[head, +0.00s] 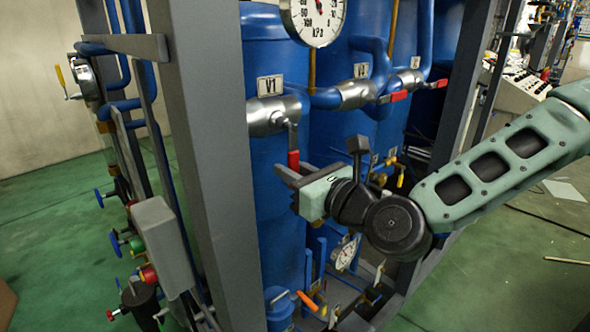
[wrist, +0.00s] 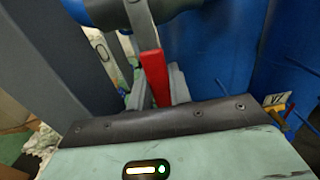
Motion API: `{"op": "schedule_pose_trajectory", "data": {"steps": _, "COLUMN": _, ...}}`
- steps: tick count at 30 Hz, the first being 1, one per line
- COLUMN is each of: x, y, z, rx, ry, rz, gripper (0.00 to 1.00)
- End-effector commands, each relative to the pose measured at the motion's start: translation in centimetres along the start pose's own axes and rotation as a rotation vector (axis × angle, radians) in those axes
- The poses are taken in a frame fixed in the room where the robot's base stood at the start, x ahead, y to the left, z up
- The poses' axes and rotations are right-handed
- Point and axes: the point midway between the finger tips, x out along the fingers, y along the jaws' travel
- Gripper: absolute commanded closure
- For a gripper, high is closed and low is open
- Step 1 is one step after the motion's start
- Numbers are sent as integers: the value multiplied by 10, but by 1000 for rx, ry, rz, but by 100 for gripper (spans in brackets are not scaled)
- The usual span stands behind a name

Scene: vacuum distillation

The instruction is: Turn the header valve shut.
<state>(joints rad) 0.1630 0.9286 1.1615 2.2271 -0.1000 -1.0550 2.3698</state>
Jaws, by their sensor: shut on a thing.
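The valve marked V1 (head: 278,115) is a silver body on the blue header pipe, in front of a blue tank. Its lever has a red grip (head: 293,159) that hangs down, across the line of the pipe. My gripper (head: 286,174) is at the lower part of this grip. In the wrist view the red grip (wrist: 154,74) stands between the two grey fingers (wrist: 157,88), which are shut on it. The lower end of the grip is hidden behind my gripper's body.
Two more valves to the right have red levers, the nearer (head: 393,97) lying roughly along the pipe. A grey frame post (head: 205,150) stands close left of my gripper. A pressure gauge (head: 315,18) is above. Small pipes and a dial (head: 346,253) lie below.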

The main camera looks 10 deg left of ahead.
Motion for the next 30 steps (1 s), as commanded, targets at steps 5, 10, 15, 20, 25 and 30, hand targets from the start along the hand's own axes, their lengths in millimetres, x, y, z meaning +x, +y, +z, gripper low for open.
{"op": "schedule_pose_trajectory", "data": {"steps": 5, "x": 0, "y": 1, "z": -1, "rx": 13, "ry": 3, "rz": 1, "gripper": 100}}
{"op": "schedule_pose_trajectory", "data": {"steps": 10, "x": 0, "y": 1, "z": -1, "rx": 13, "ry": 4, "rz": 2, "gripper": 100}}
{"op": "schedule_pose_trajectory", "data": {"steps": 15, "x": 0, "y": 1, "z": -1, "rx": 11, "ry": 3, "rz": 1, "gripper": 58}}
{"op": "schedule_pose_trajectory", "data": {"steps": 20, "x": 0, "y": 1, "z": -1, "rx": 9, "ry": 2, "rz": 1, "gripper": 58}}
{"op": "schedule_pose_trajectory", "data": {"steps": 25, "x": -7, "y": 0, "z": -2, "rx": 8, "ry": 2, "rz": 0, "gripper": 58}}
{"op": "schedule_pose_trajectory", "data": {"steps": 30, "x": -35, "y": 0, "z": -4, "rx": 9, "ry": 3, "rz": -1, "gripper": 58}}
